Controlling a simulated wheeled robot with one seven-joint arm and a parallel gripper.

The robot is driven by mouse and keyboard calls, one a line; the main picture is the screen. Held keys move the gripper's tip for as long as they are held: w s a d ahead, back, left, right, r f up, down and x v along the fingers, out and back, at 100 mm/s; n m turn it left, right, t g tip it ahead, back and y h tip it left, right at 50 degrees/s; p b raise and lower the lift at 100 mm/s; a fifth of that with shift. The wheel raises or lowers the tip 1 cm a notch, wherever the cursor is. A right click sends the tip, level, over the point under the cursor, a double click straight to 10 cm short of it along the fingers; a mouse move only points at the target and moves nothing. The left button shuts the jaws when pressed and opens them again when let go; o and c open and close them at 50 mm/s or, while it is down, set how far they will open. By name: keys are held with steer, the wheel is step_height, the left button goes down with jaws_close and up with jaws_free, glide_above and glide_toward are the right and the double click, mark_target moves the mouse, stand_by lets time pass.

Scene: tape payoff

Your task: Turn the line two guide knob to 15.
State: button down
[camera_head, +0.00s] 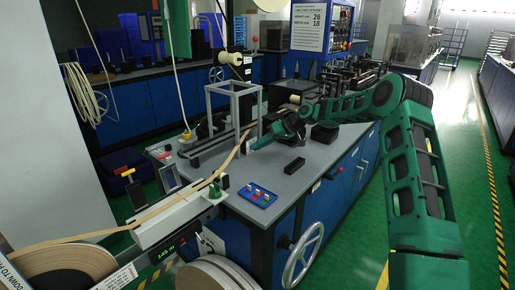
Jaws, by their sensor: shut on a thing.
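My gripper (258,143) is at the end of my green arm, low over the grey workbench, just right of a grey metal frame (233,90). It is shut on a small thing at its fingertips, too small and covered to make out. I cannot tell whether this is the line two guide knob, and no scale or number on a knob is readable. The tan tape (170,203) runs from a large reel (65,270) at lower left up to the frame, ending close to the gripper.
A blue tray (258,196) with small coloured pieces and a black block (294,166) lie on the workbench (315,155). A handwheel (303,256) is on its front. A set-up sign (322,26) behind shows 26 and 18. A green display (166,254) reads about 145 m. The right aisle is clear.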

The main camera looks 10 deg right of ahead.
steer(key=y, duration=0.1)
steer(key=m+g+y, duration=0.1)
steer(key=d+m+y, duration=0.1)
steer(key=shift+w+f+g, duration=0.25)
steer(key=shift+f+g, duration=0.05)
steer(key=shift+m, duration=0.3)
steer(key=c, duration=1.6)
jaws_free()
steer(key=shift+w, duration=0.1)
steer(key=shift+a, duration=0.1)
steer(key=shift+y, duration=0.3)
steer(key=v, duration=1.1)
